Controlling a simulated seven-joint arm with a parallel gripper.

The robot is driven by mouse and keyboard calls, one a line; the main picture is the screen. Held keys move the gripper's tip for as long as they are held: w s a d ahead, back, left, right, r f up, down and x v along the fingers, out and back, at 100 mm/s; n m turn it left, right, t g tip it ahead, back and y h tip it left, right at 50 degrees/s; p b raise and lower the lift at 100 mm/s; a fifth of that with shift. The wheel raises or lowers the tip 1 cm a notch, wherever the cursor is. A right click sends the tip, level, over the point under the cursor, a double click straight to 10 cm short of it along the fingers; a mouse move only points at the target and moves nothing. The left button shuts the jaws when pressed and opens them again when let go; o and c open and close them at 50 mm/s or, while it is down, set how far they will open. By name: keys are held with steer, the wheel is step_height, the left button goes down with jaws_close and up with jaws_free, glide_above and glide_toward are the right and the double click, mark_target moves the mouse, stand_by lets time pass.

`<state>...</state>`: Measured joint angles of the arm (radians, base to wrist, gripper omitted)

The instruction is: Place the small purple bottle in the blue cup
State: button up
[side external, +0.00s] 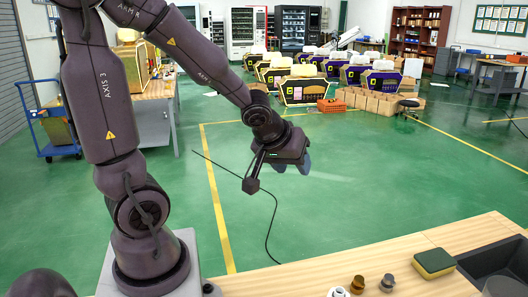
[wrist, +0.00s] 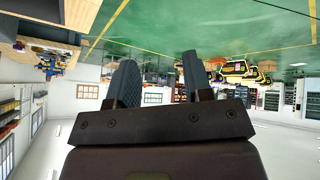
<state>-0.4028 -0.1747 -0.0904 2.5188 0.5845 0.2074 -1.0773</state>
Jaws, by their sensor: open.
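My gripper (side external: 293,166) hangs in the air above the green floor, beyond the far edge of the wooden counter in the side view. In the wrist view, its two dark fingers (wrist: 160,78) stand apart with nothing between them. I cannot make out a small purple bottle or a blue cup in either view. The wrist view looks out over the room, turned upside down, and shows no counter objects near the fingers.
The wooden counter (side external: 325,262) crosses the lower right. A brown knob-like piece (side external: 357,285), a greyish one (side external: 387,283) and a white one (side external: 338,292) stand at its near edge. A green-yellow sponge (side external: 434,263) lies beside a dark sink (side external: 495,262). Air around my gripper is clear.

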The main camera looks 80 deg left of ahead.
steer(key=s+d+r+m+h, duration=0.3)
steer(key=s+d+r+m, duration=0.6)
steer(key=d, duration=0.2)
steer(key=shift+d+m+g+h, duration=0.25)
steer(key=shift+m+g+h, duration=0.05)
steer(key=shift+m, duration=0.1)
